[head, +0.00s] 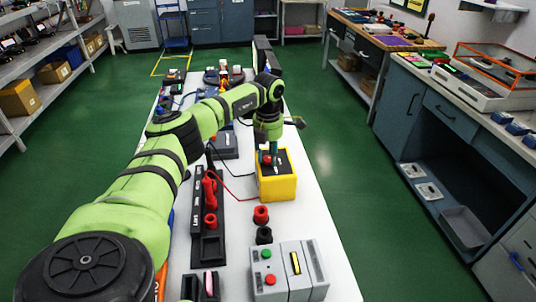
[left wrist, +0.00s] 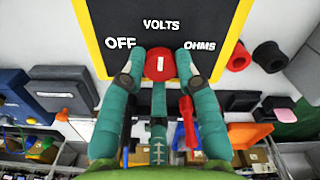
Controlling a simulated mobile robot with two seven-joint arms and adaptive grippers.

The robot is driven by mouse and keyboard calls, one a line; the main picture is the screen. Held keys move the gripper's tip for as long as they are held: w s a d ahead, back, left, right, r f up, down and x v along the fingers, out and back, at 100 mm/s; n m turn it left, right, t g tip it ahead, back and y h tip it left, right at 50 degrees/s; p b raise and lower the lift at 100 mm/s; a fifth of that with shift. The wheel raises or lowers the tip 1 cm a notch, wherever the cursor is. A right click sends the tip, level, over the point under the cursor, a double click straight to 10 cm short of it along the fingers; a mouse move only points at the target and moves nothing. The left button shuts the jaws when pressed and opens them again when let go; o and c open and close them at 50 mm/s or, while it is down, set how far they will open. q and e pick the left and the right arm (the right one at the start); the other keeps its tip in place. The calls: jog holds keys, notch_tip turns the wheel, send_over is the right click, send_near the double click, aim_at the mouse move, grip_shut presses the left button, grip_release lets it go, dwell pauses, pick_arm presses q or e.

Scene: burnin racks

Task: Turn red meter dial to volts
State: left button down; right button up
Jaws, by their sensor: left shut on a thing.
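The meter is a yellow box (head: 278,189) with a black face on the white table in the head view. In the left wrist view its black face (left wrist: 205,18) carries the words OFF, VOLTS and OHMS inside a yellow border. The red dial (left wrist: 160,67) sits below VOLTS, and its short white mark stands upright, roughly in line with that word. My left gripper (head: 268,158) reaches down onto the meter from above. Its teal fingers (left wrist: 160,72) are shut on the dial from both sides. My right gripper is in neither view.
A red socket (head: 261,215) and a black socket (head: 264,235) stand in front of the meter. A grey box (head: 270,285) with buttons is nearer. Red probes (head: 210,188) lie in a black holder to the left, with leads running toward the meter. Green floor (head: 335,190) is clear to the right.

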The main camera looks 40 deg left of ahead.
aim_at(268, 158)
pick_arm(q)
jog(key=c, duration=0.9)
grip_release()
jog(key=shift+r, duration=0.1)
jog(key=shift+r, duration=0.35)
notch_tip(268, 158, up, 11)
